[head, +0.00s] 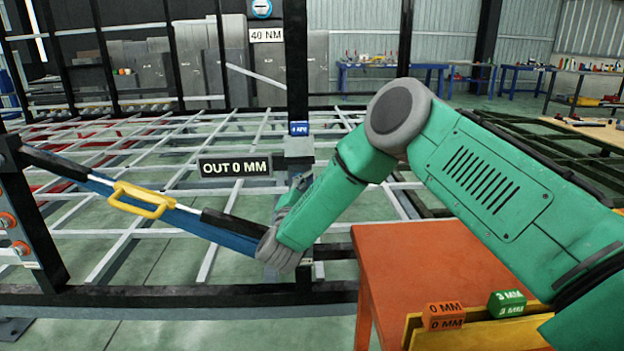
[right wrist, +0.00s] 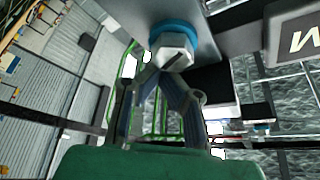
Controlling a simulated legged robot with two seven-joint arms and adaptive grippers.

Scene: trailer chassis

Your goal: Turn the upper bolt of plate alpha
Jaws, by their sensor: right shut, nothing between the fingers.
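In the right wrist view a silver hex bolt (right wrist: 175,52) with a blue ring sits on a grey plate (right wrist: 137,14). My right gripper (right wrist: 158,76) is shut and empty, with its fingertips just below the bolt head; I cannot tell if they touch it. In the head view a grey plate (head: 299,147) with a blue tag (head: 300,128) is on the dark post. My right forearm and wrist partly hide the area below it. My left gripper is not in view.
A blue bar (head: 235,238) with a yellow handle (head: 140,199) slants from the left post towards my right wrist. An orange table (head: 430,255) stands below my right arm, with orange and green marked blocks (head: 508,303). A white frame grid (head: 105,215) lies behind.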

